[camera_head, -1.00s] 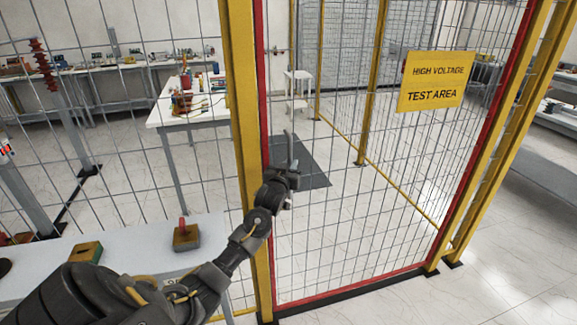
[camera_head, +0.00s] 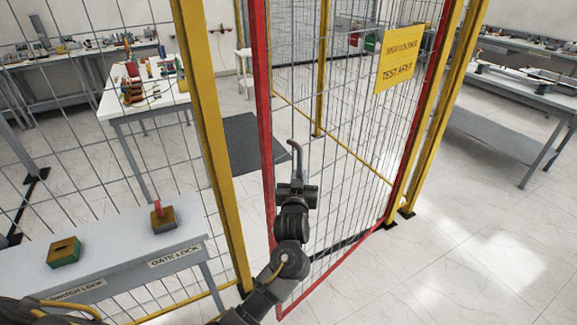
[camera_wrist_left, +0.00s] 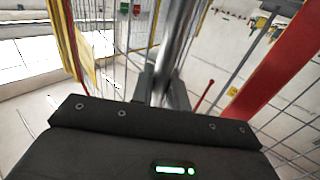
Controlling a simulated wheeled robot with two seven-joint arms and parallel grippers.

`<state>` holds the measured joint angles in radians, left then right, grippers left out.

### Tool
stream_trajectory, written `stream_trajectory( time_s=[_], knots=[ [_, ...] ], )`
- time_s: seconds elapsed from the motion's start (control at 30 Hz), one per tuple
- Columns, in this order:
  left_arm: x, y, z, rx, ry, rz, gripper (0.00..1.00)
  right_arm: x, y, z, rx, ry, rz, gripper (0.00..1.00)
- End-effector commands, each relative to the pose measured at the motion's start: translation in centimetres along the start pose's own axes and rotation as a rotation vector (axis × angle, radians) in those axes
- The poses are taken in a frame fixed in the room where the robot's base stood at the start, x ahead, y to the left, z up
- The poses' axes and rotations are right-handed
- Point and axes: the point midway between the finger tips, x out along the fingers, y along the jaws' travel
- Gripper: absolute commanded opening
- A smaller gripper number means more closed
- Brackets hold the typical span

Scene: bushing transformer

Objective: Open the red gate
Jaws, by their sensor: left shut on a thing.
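The red gate (camera_head: 261,120) is a red-framed mesh panel with a yellow HIGH VOLTAGE TEST AREA sign (camera_head: 397,58). It stands ajar: its left red edge is apart from the yellow post (camera_head: 207,120), and its lower corner is swung toward me. My left gripper (camera_head: 297,183) is at the gate's left edge, shut on the grey gate handle (camera_head: 296,152). In the left wrist view, the handle (camera_wrist_left: 176,45) runs up as a shiny bar between the fingers (camera_wrist_left: 163,85). The fingers' exact contact is partly hidden. My right gripper is not in view.
A grey bench (camera_head: 120,240) with GATE LOCK and SWITCH LOCK labels stands at the front left, with a red-topped block (camera_head: 163,217) on it. A yellow post (camera_head: 435,110) stands at the gate's right side. The floor at right is clear.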

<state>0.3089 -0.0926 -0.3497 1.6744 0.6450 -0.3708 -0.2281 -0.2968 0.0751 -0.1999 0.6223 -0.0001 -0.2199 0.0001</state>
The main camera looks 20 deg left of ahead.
Motion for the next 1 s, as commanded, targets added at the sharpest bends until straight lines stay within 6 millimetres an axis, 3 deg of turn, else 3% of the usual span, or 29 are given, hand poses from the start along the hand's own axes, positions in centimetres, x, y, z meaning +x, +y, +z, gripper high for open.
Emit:
stream_trajectory(
  time_s=[0.27, 0.3, 0.43, 0.77, 1.0],
  knots=[
    [0.0, -0.2, -0.6, -0.002, 0.012, -0.005, 0.00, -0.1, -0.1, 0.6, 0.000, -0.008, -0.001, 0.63],
    [0.0, -0.3, -0.6, -0.002, 0.012, -0.005, 0.17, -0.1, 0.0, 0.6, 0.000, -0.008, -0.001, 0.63],
    [0.0, -0.4, -0.6, -0.002, 0.012, -0.007, 0.34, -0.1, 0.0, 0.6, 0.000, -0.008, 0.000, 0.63],
    [-0.2, -0.5, -0.6, -0.002, 0.009, -0.008, 0.35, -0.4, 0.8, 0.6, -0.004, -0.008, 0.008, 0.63],
    [-3.9, -0.2, -1.0, -0.002, 0.005, -0.005, 0.35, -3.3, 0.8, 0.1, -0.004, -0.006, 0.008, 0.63]
  ],
)
